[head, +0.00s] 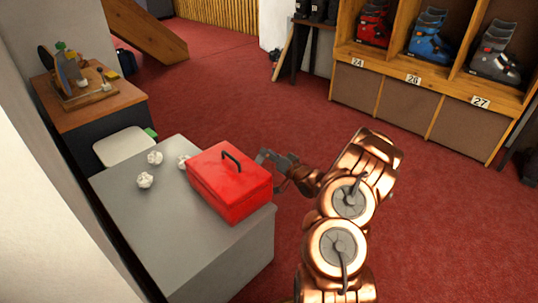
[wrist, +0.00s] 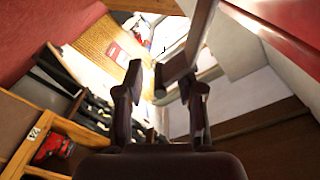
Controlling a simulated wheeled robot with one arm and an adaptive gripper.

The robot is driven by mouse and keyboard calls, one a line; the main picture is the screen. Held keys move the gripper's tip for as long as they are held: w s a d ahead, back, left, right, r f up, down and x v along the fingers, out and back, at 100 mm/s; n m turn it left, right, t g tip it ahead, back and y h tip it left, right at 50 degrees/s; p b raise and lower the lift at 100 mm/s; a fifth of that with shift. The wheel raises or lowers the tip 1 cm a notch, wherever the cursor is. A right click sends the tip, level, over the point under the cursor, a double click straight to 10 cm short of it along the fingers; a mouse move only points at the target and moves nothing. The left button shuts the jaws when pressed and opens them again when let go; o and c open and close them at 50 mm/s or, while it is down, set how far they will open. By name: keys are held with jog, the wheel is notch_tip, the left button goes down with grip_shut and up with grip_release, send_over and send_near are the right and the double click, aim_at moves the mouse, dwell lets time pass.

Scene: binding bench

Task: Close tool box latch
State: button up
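The red tool box (head: 230,182) sits on the grey bench, its lid looking down, with a black handle (head: 231,156) on top. My gripper (head: 273,163) is just beyond the right side of the box, close to it. In the wrist view my gripper (wrist: 161,84) has its two dark fingers apart. A grey bar (wrist: 195,32) slants down from the top, its lower end between or beside the fingertips; it may be the latch, and contact is unclear. A glossy red surface (wrist: 288,33) at the upper right looks like the tool box. The latch cannot be made out clearly in the head view.
The grey bench (head: 150,215) carries several crumpled white lumps (head: 145,181) left of the box. A ski-boot rack (head: 385,105) is at the back right. Red carpet between is clear.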

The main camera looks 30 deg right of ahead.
grip_shut()
dwell(0.3)
jog(key=shift+a, duration=0.1)
